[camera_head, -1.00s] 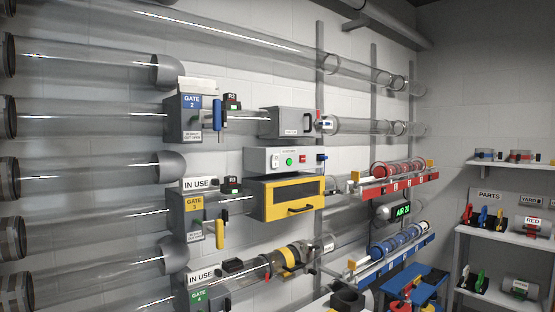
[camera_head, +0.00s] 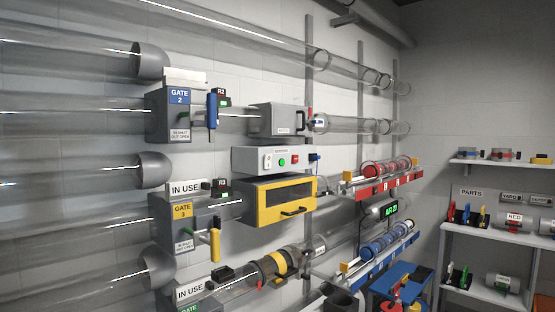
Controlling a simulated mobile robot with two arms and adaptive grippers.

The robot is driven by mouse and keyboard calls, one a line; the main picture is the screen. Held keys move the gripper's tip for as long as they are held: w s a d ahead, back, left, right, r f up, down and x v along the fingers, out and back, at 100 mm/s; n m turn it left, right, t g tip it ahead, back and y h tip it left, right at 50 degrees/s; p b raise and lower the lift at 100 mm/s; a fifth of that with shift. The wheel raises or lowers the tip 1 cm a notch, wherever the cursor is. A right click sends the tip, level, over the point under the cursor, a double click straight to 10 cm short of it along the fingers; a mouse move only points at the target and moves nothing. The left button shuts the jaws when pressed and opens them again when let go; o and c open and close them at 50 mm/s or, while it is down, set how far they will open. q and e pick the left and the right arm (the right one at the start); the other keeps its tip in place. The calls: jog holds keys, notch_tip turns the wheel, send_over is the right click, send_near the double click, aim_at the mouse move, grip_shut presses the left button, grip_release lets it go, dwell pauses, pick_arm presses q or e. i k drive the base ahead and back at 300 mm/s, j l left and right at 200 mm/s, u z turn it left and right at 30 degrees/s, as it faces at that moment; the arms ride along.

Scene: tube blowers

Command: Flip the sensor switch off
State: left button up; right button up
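A white control box (camera_head: 250,159) is mounted on the wall in the middle of the head view. Its front carries a small pale switch (camera_head: 268,161) at the left, a green button (camera_head: 282,162) and a red button (camera_head: 295,159). A small blue part (camera_head: 315,157) sticks out at the box's right end. The lettering on the box is too small to read, so I cannot tell which control is the sensor switch or how it is set. Neither of my grippers is in view.
A yellow-framed box (camera_head: 265,214) with a dark window and handle sits directly below. The gate 2 box (camera_head: 172,124) and gate 3 box (camera_head: 173,235) are to the left on clear tubes. Red and blue racks, a blue stool (camera_head: 402,275) and parts shelves (camera_head: 495,231) are at right.

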aim_at(268, 157)
jog(key=i+l+z, duration=0.35)
jog(key=i+z, duration=0.4)
jog(key=i, duration=0.2)
